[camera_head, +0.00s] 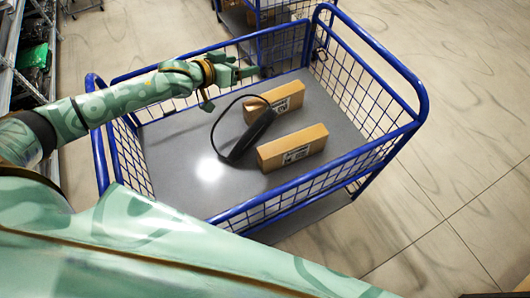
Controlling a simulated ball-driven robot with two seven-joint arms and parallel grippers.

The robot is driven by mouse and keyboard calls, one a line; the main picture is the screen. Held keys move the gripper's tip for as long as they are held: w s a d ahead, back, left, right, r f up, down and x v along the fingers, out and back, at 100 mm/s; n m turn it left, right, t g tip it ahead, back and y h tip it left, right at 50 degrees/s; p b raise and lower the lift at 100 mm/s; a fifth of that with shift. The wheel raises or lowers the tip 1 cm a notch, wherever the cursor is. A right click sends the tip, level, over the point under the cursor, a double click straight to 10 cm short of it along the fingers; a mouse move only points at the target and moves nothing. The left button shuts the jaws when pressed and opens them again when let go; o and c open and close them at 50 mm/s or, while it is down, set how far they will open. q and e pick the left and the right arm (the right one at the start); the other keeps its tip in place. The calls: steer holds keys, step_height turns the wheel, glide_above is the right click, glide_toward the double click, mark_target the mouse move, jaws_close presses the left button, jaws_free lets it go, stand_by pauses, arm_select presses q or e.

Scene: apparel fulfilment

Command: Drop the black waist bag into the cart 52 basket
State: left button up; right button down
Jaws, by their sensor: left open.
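The black waist bag (249,137) is inside the blue wire basket of the cart (279,207). It is tilted, with its strap looping up and to the left, next to two cardboard boxes. Whether its whole underside rests on the grey floor cannot be told. My left gripper (246,72) reaches over the basket's far left part, above and behind the bag. It is open and appears empty, apart from the bag. My right gripper is not in view. No number shows on the cart.
Two brown boxes, one farther (276,101) and one nearer (293,148), lie on the basket floor. Blue rails enclose the basket. Another blue cart (262,17) stands behind it. A shelf rack (22,70) with dark and green packages is at the left. Floor at the right is clear.

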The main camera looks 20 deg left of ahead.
arm_select(q)
steer(key=p+v, duration=0.4)
steer(key=v, duration=1.2)
steer(key=shift+r, duration=0.15)
steer(key=shift+s, duration=0.15)
